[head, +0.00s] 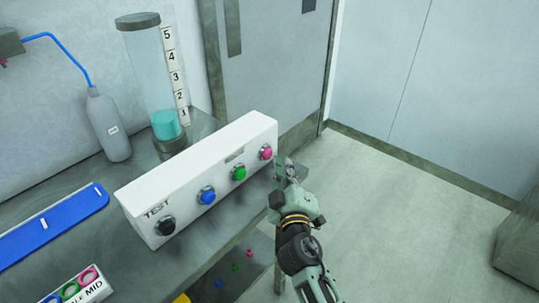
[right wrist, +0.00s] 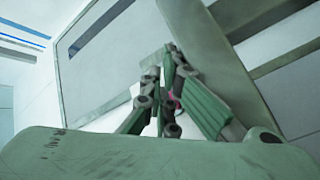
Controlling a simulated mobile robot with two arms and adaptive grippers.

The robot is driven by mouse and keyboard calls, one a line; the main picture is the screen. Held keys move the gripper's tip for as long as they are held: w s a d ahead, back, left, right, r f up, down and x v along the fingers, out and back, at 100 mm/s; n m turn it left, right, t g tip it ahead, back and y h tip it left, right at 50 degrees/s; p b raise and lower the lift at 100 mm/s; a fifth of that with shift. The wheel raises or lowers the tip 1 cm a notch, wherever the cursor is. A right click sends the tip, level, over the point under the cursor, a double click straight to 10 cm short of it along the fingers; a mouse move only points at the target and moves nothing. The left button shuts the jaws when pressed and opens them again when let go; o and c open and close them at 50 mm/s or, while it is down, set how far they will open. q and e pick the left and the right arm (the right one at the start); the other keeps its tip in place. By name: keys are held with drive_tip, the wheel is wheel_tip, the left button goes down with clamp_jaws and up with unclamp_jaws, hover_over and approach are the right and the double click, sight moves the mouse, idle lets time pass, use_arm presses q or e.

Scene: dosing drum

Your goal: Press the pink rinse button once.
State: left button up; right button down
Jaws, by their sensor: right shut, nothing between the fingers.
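The pink button (head: 265,153) is at the right end of the front face of a white control box (head: 200,172). The box also carries a green button (head: 239,173), a blue button (head: 206,195) and a black button (head: 165,225) beside the word TEST. My right gripper (head: 282,163) is shut and empty, just right of the pink button; I cannot tell whether it touches it. In the right wrist view the fingers (right wrist: 172,60) are together, with a small bit of pink (right wrist: 171,104) showing behind them. My left gripper is not in view.
A clear cylinder (head: 152,75) with teal liquid and a numbered scale stands behind the box, next to a grey bottle (head: 108,125) with a blue tube. A blue tray (head: 50,227) lies at left. A panel with coloured rings (head: 88,276) is at lower left.

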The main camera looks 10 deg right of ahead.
drive_tip(key=shift+w+a, duration=0.1)
drive_tip(key=shift+w, duration=0.05)
drive_tip(key=shift+w+a, duration=0.15)
drive_tip(key=shift+w, duration=0.05)
drive_tip(key=shift+b, duration=0.3)
idle(0.3)
drive_tip(key=shift+w+a+r+b, duration=0.1)
drive_tip(key=shift+w+a+b, duration=0.2)
drive_tip(key=shift+w+a, duration=0.15)
idle(1.1)
drive_tip(key=shift+s, duration=0.1)
drive_tip(key=shift+s+d+f, duration=0.1)
drive_tip(key=shift+s+f, duration=0.1)
drive_tip(key=shift+f, duration=0.05)
drive_tip(key=shift+s+d, duration=0.15)
drive_tip(key=shift+s, duration=0.15)
drive_tip(key=shift+d, duration=0.15)
